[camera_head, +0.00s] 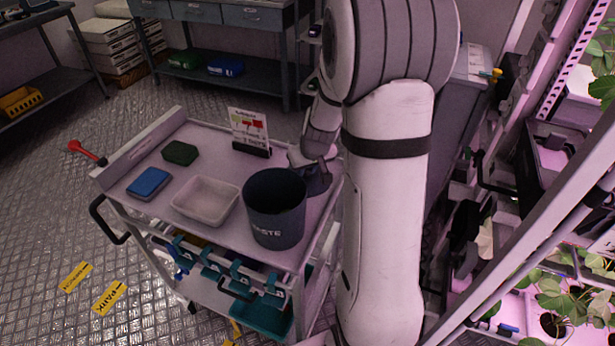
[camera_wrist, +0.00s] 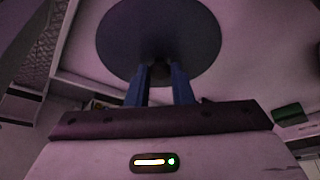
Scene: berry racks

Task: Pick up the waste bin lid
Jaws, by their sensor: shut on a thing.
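The waste bin lid (camera_wrist: 158,28) is a dark round disc at the top of the wrist view. My gripper (camera_wrist: 160,72) has its two blue fingers shut on the small knob at the lid's near edge in that view. In the head view, a dark shape (camera_head: 319,181) under my wrist, just right of the bin, seems to be the gripper or lid; my arm partly hides it. I cannot tell whether the lid touches the cart. The dark waste bin (camera_head: 275,222) stands upright and open on the cart top.
Plant racks (camera_head: 560,220) stand close on the right.

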